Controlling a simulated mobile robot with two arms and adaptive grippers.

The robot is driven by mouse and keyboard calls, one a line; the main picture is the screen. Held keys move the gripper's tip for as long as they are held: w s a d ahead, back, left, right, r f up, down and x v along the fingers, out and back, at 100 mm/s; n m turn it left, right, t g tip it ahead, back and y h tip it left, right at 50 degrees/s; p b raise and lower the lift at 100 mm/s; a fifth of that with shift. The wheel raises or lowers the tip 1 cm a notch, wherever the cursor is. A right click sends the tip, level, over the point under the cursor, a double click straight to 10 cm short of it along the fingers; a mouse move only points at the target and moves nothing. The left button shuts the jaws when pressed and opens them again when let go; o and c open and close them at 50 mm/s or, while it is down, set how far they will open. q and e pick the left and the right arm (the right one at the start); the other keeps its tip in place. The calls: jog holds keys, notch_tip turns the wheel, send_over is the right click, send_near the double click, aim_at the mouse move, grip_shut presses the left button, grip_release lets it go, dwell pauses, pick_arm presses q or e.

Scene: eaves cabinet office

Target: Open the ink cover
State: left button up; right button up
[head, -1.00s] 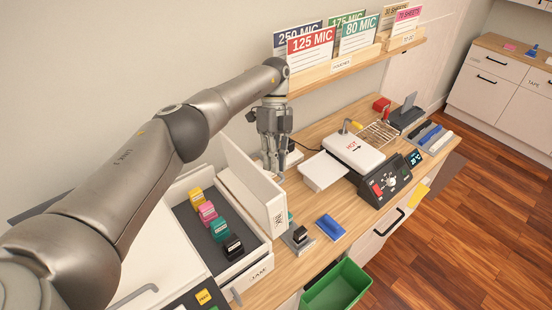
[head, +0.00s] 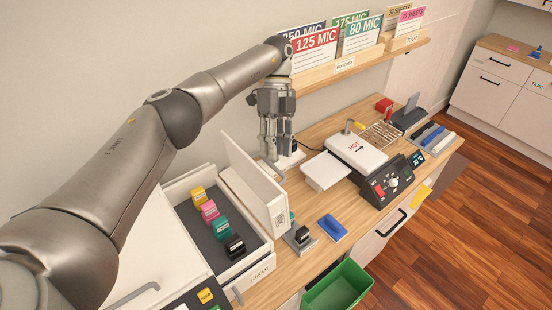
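The white ink cover (head: 256,187) stands raised, roughly upright, along the right side of the open printer bay. Yellow, pink, teal and black ink cartridges (head: 209,210) sit exposed in a row in the dark bay. My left gripper (head: 279,154) points down behind and above the cover's far right part, near the wall. Its fingers look apart with nothing between them. I cannot tell if it touches anything. My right gripper is not in view.
A stamp on its pad (head: 301,238) and a blue pad (head: 331,227) lie right of the cover. A laminator (head: 350,158) stands farther right. A shelf with pouch packets (head: 345,66) is above, close to my arm. A green bin (head: 338,287) is in front.

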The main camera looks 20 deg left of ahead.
pick_arm(q)
jog(key=shift+r, duration=2.1)
